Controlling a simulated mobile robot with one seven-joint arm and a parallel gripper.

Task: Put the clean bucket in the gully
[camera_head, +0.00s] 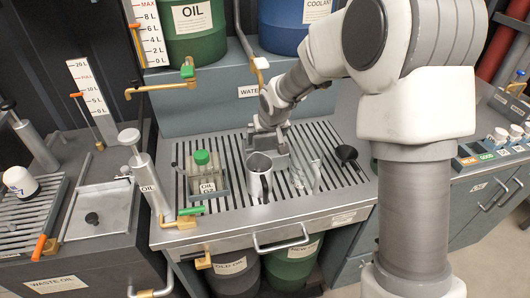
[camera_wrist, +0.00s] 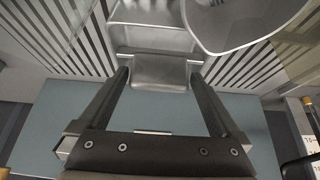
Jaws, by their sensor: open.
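My gripper (camera_wrist: 158,75) is open, low over the slatted bench top. A grey metal piece with a flat, lip-like end (camera_wrist: 160,72) shows between its fingertips; I cannot tell whether they touch it. In the head view my gripper (camera_head: 268,128) is at the back of the slats, over this piece, partly hidden by my wrist. A grey metal cup-shaped vessel (camera_head: 258,184) stands just in front; its rim seems to show at the upper right of the wrist view (camera_wrist: 240,42). I cannot tell which vessel is the clean bucket, and no gully is clearly identifiable.
A clear jug (camera_head: 302,176) stands right of the metal vessel, with a black funnel-like item (camera_head: 347,154) beyond it. A green-capped oil bottle (camera_head: 206,180) stands left. A brass tap (camera_head: 165,90) projects over the bench. The front-right slats (camera_head: 330,190) are mostly clear.

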